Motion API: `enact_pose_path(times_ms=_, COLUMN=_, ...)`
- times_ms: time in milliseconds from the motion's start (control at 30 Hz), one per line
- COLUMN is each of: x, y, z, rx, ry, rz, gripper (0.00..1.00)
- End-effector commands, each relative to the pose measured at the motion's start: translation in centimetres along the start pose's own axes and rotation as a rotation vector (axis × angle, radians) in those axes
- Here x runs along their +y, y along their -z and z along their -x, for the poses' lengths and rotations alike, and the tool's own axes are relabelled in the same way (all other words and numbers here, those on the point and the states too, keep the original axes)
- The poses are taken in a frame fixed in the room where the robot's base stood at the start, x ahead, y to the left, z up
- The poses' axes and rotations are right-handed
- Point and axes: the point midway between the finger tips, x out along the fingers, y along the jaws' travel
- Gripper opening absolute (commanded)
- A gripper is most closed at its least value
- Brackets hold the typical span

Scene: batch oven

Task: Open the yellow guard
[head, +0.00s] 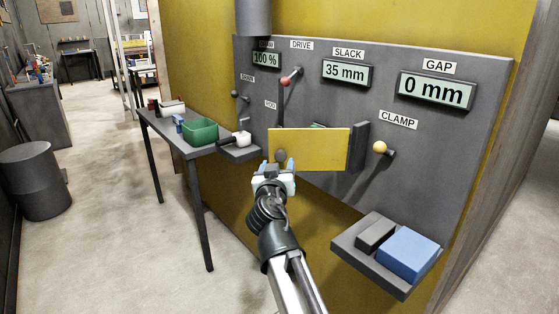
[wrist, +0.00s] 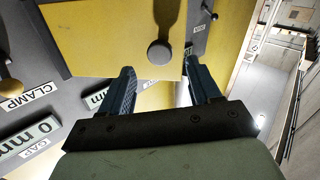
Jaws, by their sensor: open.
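The yellow guard (head: 322,150) is a flat plate standing in front of the grey panel, with a dark upright block (head: 359,146) at its right edge. A dark round knob (head: 281,155) sits near the guard's lower left corner. In the wrist view the guard (wrist: 100,35) fills the upper left, with the knob (wrist: 160,53) near its lower edge. My gripper (head: 277,166) is at the knob's lower side in the head view. In the wrist view my gripper (wrist: 158,68) is open, with its fingertips just short of the knob and nothing between them. Contact cannot be told.
The clamp lever (head: 381,148) has a pale yellow ball, right of the guard. A red-knobbed lever (head: 287,80) is above it. A shelf at lower right holds a blue block (head: 408,253) and a dark block. A table with a green bin (head: 200,131) stands left.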

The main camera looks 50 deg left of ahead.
Motion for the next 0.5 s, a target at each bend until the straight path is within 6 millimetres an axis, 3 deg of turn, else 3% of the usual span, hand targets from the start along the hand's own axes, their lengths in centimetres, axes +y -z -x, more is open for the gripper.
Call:
enact_pose_path(times_ms=33, x=-0.1, y=0.1, z=-1.2, rx=0.0, ry=0.0, rz=0.0, gripper=0.62)
enact_pose_path(times_ms=200, x=-0.1, y=0.0, z=-3.2, rx=0.0, ry=0.001, rz=0.0, gripper=0.62)
enact_pose_path(times_ms=500, x=0.0, y=0.0, z=-4.6, rx=0.0, ry=0.001, rz=0.0, gripper=0.62)
